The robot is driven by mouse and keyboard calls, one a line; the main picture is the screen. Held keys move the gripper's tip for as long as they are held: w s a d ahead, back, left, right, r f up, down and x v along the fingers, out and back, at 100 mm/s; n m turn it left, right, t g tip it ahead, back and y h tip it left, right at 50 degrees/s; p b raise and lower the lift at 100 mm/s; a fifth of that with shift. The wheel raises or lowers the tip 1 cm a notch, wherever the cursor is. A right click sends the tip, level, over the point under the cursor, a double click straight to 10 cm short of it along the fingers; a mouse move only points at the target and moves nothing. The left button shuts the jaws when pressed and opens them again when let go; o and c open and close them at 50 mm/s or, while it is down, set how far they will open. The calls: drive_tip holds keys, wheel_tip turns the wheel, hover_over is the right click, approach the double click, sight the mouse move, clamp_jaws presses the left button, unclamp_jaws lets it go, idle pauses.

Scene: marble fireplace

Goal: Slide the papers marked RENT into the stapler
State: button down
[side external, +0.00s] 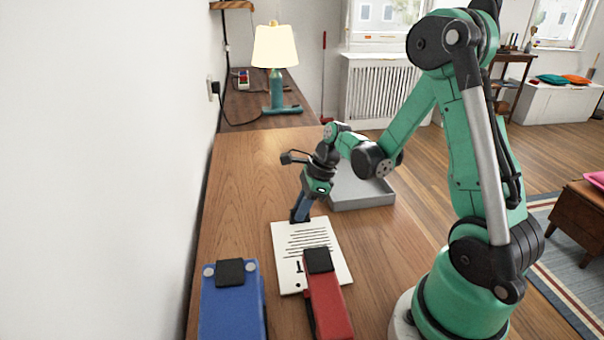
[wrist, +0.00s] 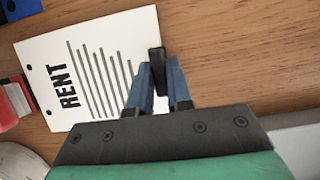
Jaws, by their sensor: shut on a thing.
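The white papers marked RENT (side external: 287,238) lie flat on the wooden table, and the word RENT and ruled lines show in the wrist view (wrist: 66,70).
A blue device with a black top (side external: 232,305), perhaps a hole punch, stands left of the red one. A grey tray (side external: 362,200) lies to the right behind my gripper. A lamp (side external: 276,60) stands at the back. A white wall borders the table's left side.

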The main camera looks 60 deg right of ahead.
drive_tip(key=shift+f, duration=0.15)
drive_tip(key=c, duration=0.7)
unclamp_jaws()
drive_tip(key=shift+r, duration=4.05)
